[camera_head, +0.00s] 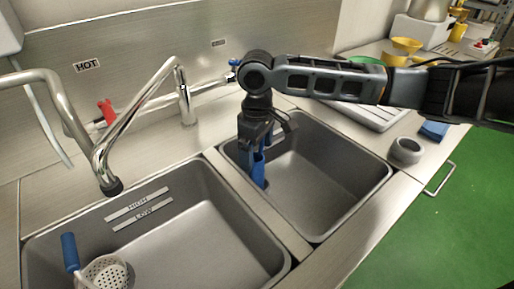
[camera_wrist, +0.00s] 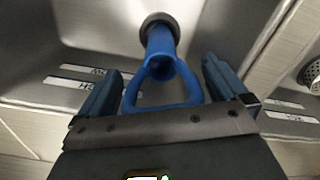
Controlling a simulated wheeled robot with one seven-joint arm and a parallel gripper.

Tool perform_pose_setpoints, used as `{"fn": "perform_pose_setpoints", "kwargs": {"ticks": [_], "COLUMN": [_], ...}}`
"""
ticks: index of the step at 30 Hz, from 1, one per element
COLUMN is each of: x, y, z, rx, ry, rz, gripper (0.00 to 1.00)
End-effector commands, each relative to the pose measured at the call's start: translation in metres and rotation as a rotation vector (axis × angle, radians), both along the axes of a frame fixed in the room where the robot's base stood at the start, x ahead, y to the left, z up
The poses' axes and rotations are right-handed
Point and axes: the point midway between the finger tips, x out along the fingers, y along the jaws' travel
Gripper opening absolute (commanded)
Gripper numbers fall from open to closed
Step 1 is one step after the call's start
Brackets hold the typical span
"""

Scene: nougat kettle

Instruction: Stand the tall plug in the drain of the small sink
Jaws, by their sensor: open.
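The tall blue plug (camera_wrist: 160,45) has a loop handle at its near end and a dark round foot at its far end in the wrist view. My gripper (camera_wrist: 162,66) is open, with one jaw on each side of the plug and gaps between. In the head view my gripper (camera_head: 259,158) points down into the back left of the small sink (camera_head: 325,165), and blue shows at and below its jaws. The drain itself does not show clearly; I cannot tell whether the foot sits in it.
The larger sink (camera_head: 190,240) is at the left, with a blue-handled strainer (camera_head: 105,272) in it and a divider between the sinks. A tall faucet (camera_head: 120,140) and a red-handled tap (camera_head: 106,112) stand nearby. A grey round bowl (camera_head: 406,149) sits right of the small sink.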

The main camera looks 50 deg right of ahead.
Motion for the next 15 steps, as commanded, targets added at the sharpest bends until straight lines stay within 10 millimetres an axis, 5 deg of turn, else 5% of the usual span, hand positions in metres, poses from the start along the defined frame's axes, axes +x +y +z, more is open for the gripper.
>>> {"fn": "perform_pose_setpoints", "kwargs": {"ticks": [8,15], "x": [0.000,0.001], "y": [0.000,0.000], "z": [0.007,0.044], "rx": [0.000,-0.001], "ry": [-0.001,-0.002], "rz": [0.001,0.001], "gripper": [1.00,1.00]}}
